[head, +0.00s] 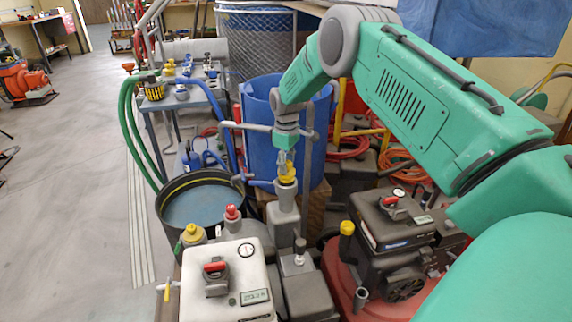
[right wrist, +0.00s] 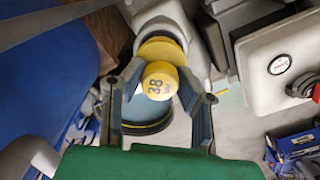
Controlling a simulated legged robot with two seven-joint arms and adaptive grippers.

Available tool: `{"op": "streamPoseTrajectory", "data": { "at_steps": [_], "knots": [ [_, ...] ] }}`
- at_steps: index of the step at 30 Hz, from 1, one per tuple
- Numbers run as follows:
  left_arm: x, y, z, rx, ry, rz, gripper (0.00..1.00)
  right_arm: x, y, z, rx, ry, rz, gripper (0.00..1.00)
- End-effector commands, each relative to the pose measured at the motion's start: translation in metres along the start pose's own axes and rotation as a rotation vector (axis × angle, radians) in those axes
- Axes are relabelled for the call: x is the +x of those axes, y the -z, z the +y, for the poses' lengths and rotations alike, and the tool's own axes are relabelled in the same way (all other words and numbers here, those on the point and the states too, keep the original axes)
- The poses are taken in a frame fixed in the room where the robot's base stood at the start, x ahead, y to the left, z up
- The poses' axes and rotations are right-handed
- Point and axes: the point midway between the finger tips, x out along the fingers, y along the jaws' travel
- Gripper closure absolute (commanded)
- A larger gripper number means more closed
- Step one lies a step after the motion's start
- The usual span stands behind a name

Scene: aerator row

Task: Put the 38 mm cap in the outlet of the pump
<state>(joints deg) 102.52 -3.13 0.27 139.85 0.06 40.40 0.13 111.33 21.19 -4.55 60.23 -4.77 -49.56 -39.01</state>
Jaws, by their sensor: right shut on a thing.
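The 38 mm cap (right wrist: 160,80) is yellow, with "38" on its face, and sits between the two fingers of my right gripper (right wrist: 160,92). My right gripper, also in the head view (head: 286,158), is shut on the cap, whose yellow body shows below the fingers (head: 287,174). The cap is right at the top of the upright grey outlet (head: 284,198) of the pump. In the right wrist view a wider yellow disc (right wrist: 160,47) lies behind it against the grey outlet. I cannot tell how deep the cap sits. My left gripper is out of view.
A white pump housing (head: 228,275) with a red cap (head: 232,212) and a yellow cap (head: 192,232) stands left of the outlet. A black water tub (head: 203,202) and a blue barrel (head: 258,112) are behind. A black-and-red engine unit (head: 395,240) stands right.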

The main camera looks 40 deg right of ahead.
Motion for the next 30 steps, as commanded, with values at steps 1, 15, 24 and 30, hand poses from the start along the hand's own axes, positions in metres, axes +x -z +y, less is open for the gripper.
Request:
{"op": "streamPoseTrajectory", "data": {
  "at_steps": [1,15,24,30],
  "knots": [
    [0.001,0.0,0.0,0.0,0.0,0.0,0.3,0.002,0.0,0.0,0.0,0.0,0.0,1.0],
    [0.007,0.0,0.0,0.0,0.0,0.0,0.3,0.013,0.0,0.0,0.0,0.0,0.001,1.0],
    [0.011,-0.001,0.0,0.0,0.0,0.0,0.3,0.021,0.0,0.0,0.0,0.0,0.001,1.0],
    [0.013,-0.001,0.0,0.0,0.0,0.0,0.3,0.026,0.0,0.0,0.0,0.0,0.0,1.0]
  ]
}}
